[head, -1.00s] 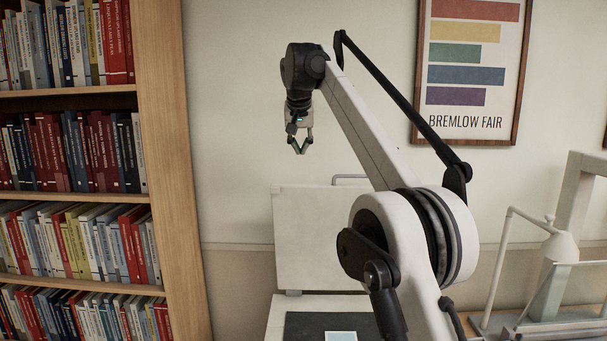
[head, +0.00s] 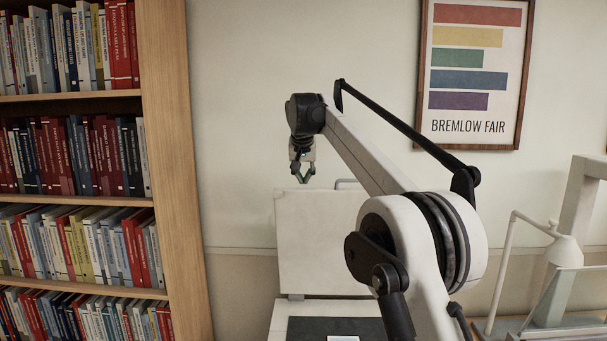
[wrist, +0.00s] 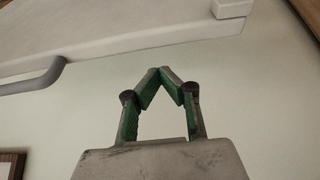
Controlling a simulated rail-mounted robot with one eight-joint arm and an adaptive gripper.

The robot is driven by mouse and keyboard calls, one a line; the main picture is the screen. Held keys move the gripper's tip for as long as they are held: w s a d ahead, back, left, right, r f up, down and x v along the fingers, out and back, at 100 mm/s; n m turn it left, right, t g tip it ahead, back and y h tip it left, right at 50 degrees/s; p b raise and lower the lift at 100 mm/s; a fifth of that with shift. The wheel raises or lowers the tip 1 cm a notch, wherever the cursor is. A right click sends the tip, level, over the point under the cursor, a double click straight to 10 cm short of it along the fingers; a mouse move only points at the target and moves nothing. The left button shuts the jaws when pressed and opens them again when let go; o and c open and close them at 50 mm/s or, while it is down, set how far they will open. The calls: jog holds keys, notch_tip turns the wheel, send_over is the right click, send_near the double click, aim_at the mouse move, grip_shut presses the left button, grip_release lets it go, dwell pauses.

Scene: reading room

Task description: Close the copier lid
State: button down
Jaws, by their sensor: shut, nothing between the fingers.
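The copier lid (head: 325,243) stands open and upright behind the copier bed (head: 285,322) in the head view. Its bar handle (head: 347,183) is at the top edge, partly hidden by my arm. The dark scanning surface (head: 306,327) shows, with a pale sheet (head: 343,338) on it. My gripper (head: 304,181) is shut and empty, pointing down just above the lid's top edge, left of the handle. In the wrist view my gripper's fingertips (wrist: 163,69) meet near the lid's pale edge (wrist: 120,30), with the grey handle (wrist: 38,80) to the left. I cannot tell whether they touch the lid.
A bookshelf (head: 166,150) full of books stands at the left. A framed poster (head: 470,75) hangs on the wall at the right. A white stand with a lamp-like head (head: 563,250) is at the far right. The wall between shelf and lid is clear.

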jog(key=shift+s+f, duration=0.2)
jog(key=shift+s, duration=0.4)
jog(key=shift+s+f, duration=0.2)
jog(key=shift+s, duration=0.35)
jog(key=shift+s+a, duration=0.1)
jog(key=shift+s, duration=0.05)
